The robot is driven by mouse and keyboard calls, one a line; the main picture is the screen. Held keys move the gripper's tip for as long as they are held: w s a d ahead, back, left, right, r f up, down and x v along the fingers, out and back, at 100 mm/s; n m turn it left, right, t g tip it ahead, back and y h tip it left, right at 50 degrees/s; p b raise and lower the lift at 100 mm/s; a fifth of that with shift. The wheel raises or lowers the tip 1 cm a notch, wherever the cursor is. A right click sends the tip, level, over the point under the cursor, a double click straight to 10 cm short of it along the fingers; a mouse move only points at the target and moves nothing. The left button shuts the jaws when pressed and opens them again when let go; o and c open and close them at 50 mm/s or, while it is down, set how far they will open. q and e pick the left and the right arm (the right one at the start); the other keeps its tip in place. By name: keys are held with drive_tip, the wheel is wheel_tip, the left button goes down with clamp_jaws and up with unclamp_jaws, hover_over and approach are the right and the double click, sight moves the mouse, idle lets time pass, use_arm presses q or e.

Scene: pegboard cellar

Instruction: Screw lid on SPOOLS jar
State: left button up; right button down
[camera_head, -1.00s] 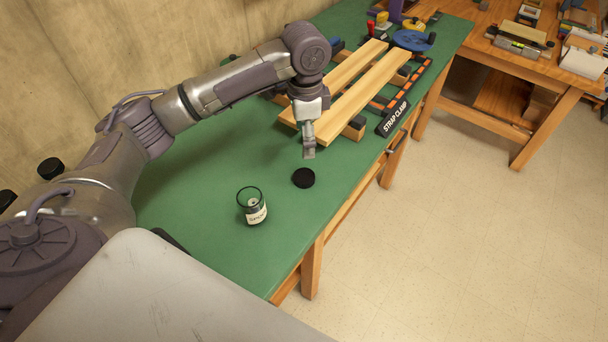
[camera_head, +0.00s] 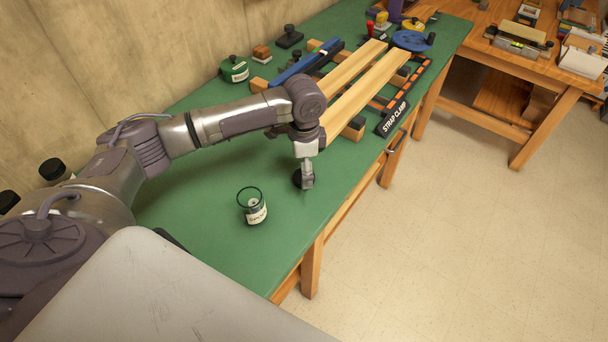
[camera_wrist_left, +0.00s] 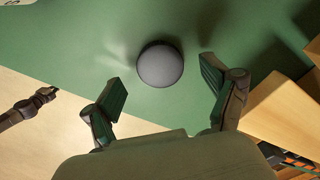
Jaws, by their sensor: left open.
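The glass jar (camera_head: 252,207) stands upright and open on the green bench top, with a white label whose word I cannot fully read. The round black lid (camera_head: 297,178) lies flat on the bench to the right of the jar, partly hidden by my left gripper (camera_head: 307,184). In the left wrist view the lid (camera_wrist_left: 160,66) shows whole, just ahead of the spread fingers of my left gripper (camera_wrist_left: 161,82), which is open and empty. A dark gripper (camera_wrist_left: 40,98), apparently my right one, shows small over the floor at the left; its jaws are unclear.
Two wooden boards (camera_head: 350,83) lie on blocks farther along the bench, beside the strap clamp (camera_head: 393,117). A green tape-like case (camera_head: 234,69) and a blue bar (camera_head: 304,65) lie near the wall. The bench around the jar is clear.

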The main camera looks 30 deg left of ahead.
use_arm(q)
wheel_tip(320, 180, down, 2)
drive_tip(key=shift+f, duration=0.1)
drive_tip(key=c, duration=0.9)
drive_tip(key=shift+c, duration=0.2)
